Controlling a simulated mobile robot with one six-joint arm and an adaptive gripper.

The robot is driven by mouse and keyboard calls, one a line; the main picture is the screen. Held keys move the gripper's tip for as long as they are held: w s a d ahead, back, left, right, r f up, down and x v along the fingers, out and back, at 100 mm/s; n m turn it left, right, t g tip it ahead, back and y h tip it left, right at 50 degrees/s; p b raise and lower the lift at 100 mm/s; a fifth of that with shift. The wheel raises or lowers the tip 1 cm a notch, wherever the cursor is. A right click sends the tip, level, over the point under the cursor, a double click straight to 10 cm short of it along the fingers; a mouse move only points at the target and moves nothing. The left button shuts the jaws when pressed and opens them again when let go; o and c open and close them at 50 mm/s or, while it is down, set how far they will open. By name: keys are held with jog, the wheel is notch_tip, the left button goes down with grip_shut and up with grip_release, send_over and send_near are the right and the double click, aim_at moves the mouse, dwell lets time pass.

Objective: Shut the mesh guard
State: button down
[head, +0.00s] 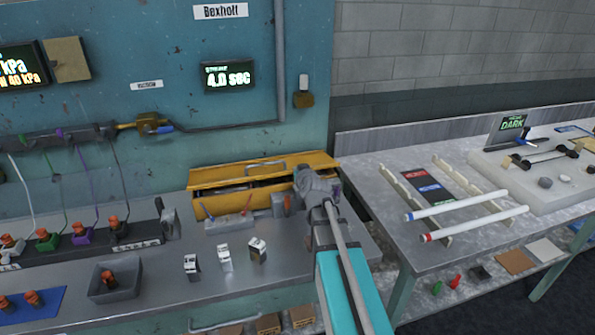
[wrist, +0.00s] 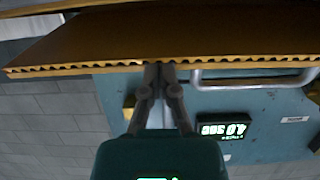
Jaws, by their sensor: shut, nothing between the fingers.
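The mesh guard appears to be the yellow frame (head: 225,178) with a bar handle (head: 265,163), standing at the back of the grey bench. In the wrist view, which is upside down, its orange panel (wrist: 130,40) spans the top, with a toothed edge and a grey handle (wrist: 255,80) to the right of my fingers. My gripper (wrist: 160,68) is shut and empty, its fingertips at the panel's edge. I cannot tell whether they touch it. In the head view my gripper (head: 300,178) is at the guard's right part and hides some of it.
Several small white-fronted blocks (head: 225,258) stand on the bench before the guard. A grey bin (head: 115,277) and a row of coloured clamps (head: 80,235) lie left. A side table (head: 400,225) with white tubes (head: 465,205) is at right. A teal panel (head: 170,110) rises behind.

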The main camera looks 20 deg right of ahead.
jog(key=shift+s+a+f+b, duration=0.1)
jog(key=shift+s+f+b, duration=0.05)
jog(key=shift+f+b, duration=0.4)
jog(key=shift+s+a+f+b, duration=0.1)
jog(key=shift+f+b, duration=0.25)
jog(key=shift+f, duration=0.25)
jog(key=shift+r, duration=0.1)
